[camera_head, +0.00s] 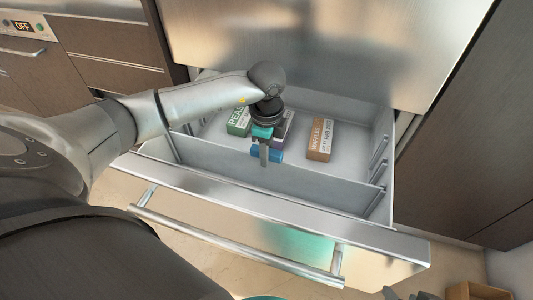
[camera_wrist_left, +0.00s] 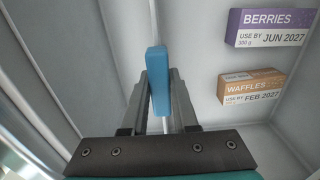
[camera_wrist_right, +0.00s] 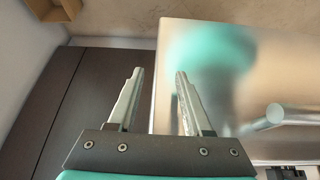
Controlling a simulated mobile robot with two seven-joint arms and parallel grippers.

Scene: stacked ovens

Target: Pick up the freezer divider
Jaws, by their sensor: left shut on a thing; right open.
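The freezer divider (camera_head: 310,184) is a pale grey panel standing upright across the open drawer, with a blue grip part (camera_head: 277,157) at its top edge. My left gripper (camera_head: 264,155) reaches down into the drawer and is shut on this blue part. The left wrist view shows the blue part (camera_wrist_left: 158,80) between the two fingers, with the panel's thin edge running beyond it. I cannot tell whether the panel is lifted from its place. My right gripper (camera_wrist_right: 158,95) is open and empty, low outside the drawer's front; its tips show at the bottom of the head view (camera_head: 408,294).
The open freezer drawer (camera_head: 375,232) has side rails and a front handle (camera_head: 235,245). Behind the divider lie a green peas box (camera_head: 238,122), a waffles box (camera_head: 320,140) and a purple berries box (camera_wrist_left: 268,28). Dark cabinets stand on both sides. A wooden box (camera_head: 477,291) is at the lower right.

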